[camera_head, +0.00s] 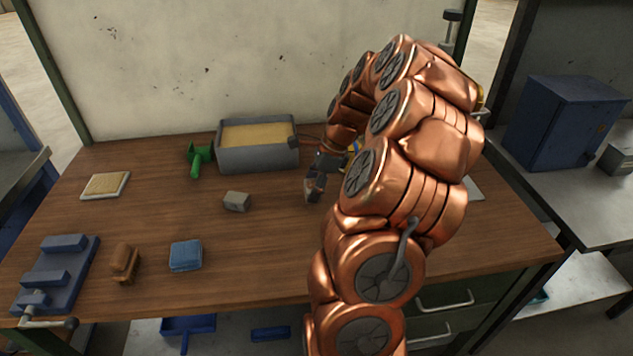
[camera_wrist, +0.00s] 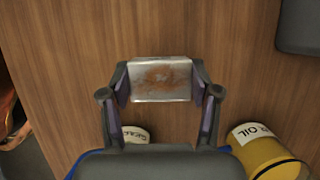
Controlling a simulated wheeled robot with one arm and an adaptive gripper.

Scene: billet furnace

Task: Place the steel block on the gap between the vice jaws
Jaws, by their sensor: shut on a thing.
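The steel block (camera_wrist: 160,79), grey with a rusty brown patch, sits between the two fingers of my gripper (camera_wrist: 160,88) in the wrist view. My gripper is shut on it. In the head view my gripper (camera_head: 313,187) is over the middle of the bench, and only a sliver of the held block shows. The height of the block above the wood is hard to tell. The blue vice (camera_head: 57,271) stands at the bench's front left, with its jaws apart and a gap between them. My gripper is well to the right of it.
A grey block (camera_head: 237,201) lies left of my gripper. A grey tray of sand (camera_head: 258,158), green tool (camera_head: 200,160), brush (camera_head: 124,262), blue cloth (camera_head: 186,255) and pale pad (camera_head: 105,186) are on the bench. A yellow oil can (camera_wrist: 269,152) stands near my gripper.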

